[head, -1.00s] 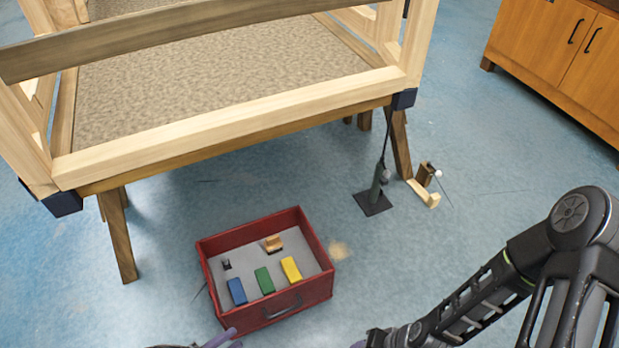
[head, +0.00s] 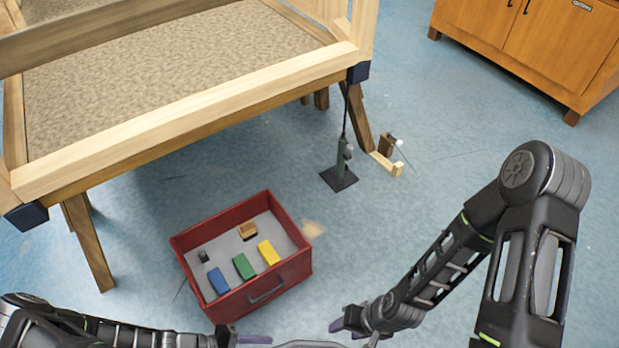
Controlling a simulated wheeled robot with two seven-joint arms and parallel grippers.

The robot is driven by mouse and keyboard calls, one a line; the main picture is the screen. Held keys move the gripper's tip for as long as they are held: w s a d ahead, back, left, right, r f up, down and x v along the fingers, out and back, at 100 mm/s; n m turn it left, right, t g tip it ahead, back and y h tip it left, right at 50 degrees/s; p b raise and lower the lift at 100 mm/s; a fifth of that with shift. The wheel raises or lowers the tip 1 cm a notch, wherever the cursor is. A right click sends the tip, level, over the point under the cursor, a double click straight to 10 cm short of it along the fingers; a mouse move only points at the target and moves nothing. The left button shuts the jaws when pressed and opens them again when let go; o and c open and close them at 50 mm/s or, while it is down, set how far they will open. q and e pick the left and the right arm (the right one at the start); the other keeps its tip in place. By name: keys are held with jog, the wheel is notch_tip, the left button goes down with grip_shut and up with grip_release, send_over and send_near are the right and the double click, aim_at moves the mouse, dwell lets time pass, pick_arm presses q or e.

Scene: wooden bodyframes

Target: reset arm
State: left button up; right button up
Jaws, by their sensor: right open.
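My right arm comes in from the right of the head view, and its gripper (head: 352,330) is at the bottom middle, low over the floor. Its purple-tipped fingers are apart with nothing between them. My left arm comes in from the lower left, with its gripper (head: 250,339) at the bottom edge. Only a little of the left gripper's purple finger shows, so I cannot tell whether it is open or shut. Both grippers are in front of the red box and apart from it.
A red box (head: 292,274) on the blue floor holds blue (head: 218,281), green (head: 244,267) and yellow (head: 268,253) blocks. A wooden frame (head: 190,116) on trestle legs stands behind. A tool (head: 343,160) stands on a dark base by its leg. A wooden cabinet (head: 560,50) is at upper right.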

pick_arm(q)
jog(key=d+r+m+g+y, duration=0.2)
jog(key=d+r+m+y, duration=0.2)
jog(key=r+m+y, duration=0.4)
jog(key=w+d+f+m+b, duration=0.2)
jog(key=w+f+b, duration=0.3)
jog(key=f+b, duration=0.5)
notch_tip(320, 180, up, 28)
jog(key=s+d+p, duration=0.1)
jog(key=p, duration=2.4)
jog(key=shift+s+d+h+p, duration=0.2)
jog(key=shift+s+h+p, duration=0.1)
jog(key=shift+p, duration=0.1)
jog(key=shift+f, duration=0.1)
